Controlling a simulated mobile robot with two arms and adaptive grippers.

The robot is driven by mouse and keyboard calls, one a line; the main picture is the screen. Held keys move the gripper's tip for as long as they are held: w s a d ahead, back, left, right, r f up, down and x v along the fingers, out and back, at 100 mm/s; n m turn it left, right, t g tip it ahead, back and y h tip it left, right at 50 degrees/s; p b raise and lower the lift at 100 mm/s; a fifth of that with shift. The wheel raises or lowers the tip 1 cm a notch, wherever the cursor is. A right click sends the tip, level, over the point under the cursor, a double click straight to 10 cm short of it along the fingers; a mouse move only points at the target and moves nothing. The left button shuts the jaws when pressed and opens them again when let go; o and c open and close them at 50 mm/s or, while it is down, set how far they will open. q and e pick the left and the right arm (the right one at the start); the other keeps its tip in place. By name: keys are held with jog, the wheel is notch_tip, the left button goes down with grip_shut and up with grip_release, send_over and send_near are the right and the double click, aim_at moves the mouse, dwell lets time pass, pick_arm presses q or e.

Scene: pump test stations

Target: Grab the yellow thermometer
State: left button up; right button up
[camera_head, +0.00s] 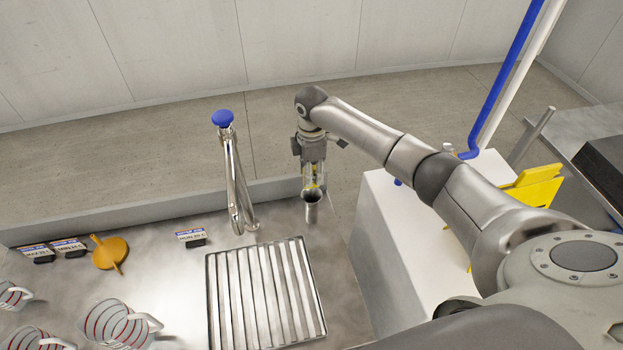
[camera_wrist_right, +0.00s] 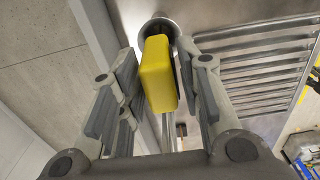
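The yellow thermometer (camera_wrist_right: 158,74) has a block-shaped yellow head, seen close up in the right wrist view. It stands in a round metal holder (camera_head: 312,207) at the counter's far right corner. In the head view only a little yellow shows below my right gripper (camera_head: 314,180). My right gripper points down over the holder. In the right wrist view its fingers (camera_wrist_right: 157,62) are spread, one on each side of the yellow head, with narrow gaps. The thermometer's lower part is hidden. My left gripper is not in view.
A chrome tap with a blue top (camera_head: 224,118) stands left of the holder. A slatted drain grate (camera_head: 265,295) lies in front. Measuring jugs (camera_head: 112,322), an orange funnel (camera_head: 108,252) and small labels (camera_head: 191,238) are to the left. A white box (camera_head: 385,245) stands right.

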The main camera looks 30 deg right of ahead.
grip_shut()
jog(key=shift+r, duration=0.1)
